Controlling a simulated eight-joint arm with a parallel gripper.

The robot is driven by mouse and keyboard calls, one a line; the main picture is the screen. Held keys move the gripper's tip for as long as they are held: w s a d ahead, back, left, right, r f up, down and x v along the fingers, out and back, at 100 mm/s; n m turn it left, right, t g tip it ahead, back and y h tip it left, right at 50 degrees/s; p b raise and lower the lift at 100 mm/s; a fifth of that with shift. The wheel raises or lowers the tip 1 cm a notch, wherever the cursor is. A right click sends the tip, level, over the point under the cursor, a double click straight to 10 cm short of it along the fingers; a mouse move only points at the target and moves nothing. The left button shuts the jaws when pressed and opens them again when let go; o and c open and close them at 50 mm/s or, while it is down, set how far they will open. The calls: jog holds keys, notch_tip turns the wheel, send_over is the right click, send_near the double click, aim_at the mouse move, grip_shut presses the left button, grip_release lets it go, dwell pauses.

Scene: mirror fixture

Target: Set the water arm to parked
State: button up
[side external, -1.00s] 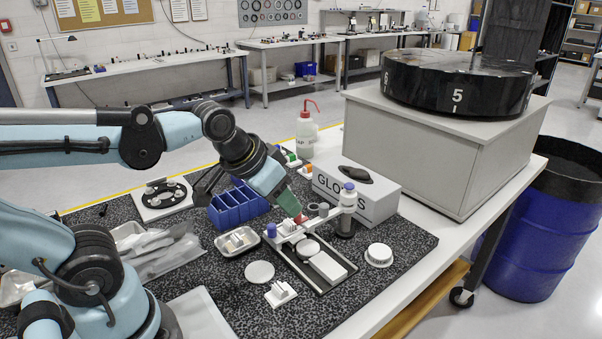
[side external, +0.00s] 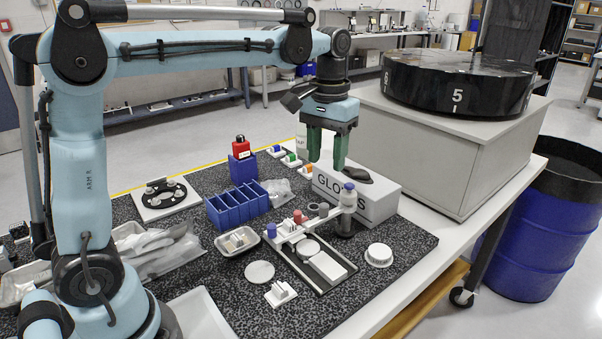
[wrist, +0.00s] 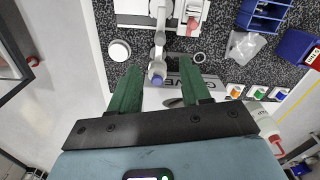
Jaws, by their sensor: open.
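A long, narrow fixture (side external: 318,262) lies on the speckled mat, bearing round and rectangular white plates. A white arm (side external: 334,210) reaches from its back end to a post with a blue cap (side external: 348,187); I take it for the water arm. It also shows in the wrist view (wrist: 160,38), with its blue cap (wrist: 157,79) between my fingers in the picture. A red knob (side external: 298,216) and a blue knob (side external: 271,230) stand on the fixture. My gripper (side external: 326,163) points down, open and empty, above the back of the fixture, near the gloves box, touching nothing.
The white gloves box (side external: 376,206) stands right behind the post. A white round cap (side external: 379,255) lies right of the fixture. Blue bins (side external: 238,206) and a small metal tray (side external: 237,242) are left. A grey cabinet (side external: 440,150) with a black turntable (side external: 458,82) rises at right.

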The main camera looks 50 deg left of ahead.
aim_at(324, 204)
notch_tip(324, 204, down, 12)
jog(key=shift+r, duration=0.25)
dwell(0.4)
grip_shut()
